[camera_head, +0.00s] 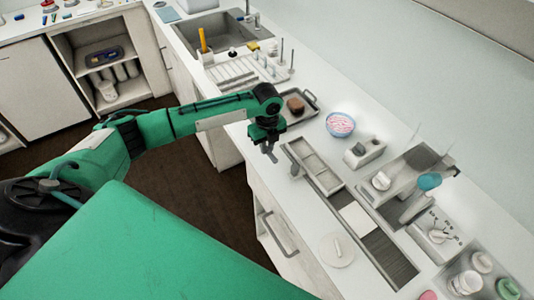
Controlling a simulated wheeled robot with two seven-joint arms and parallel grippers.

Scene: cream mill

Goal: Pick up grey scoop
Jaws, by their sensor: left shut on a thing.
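My left gripper (267,138) reaches in from the left and points down at the front edge of the white counter. It is shut on a small grey thing (270,153) just below its fingers, which looks like the grey scoop. The fingers and arm hide most of it, so its shape is hard to make out. I cannot tell whether it touches the counter. My right gripper is not in view.
A tray with a brown block (296,105) lies just behind the gripper. A bowl with pink and white contents (340,124) stands to its right. A sectioned tray (313,165) is close on the right. The sink (207,32) is further back.

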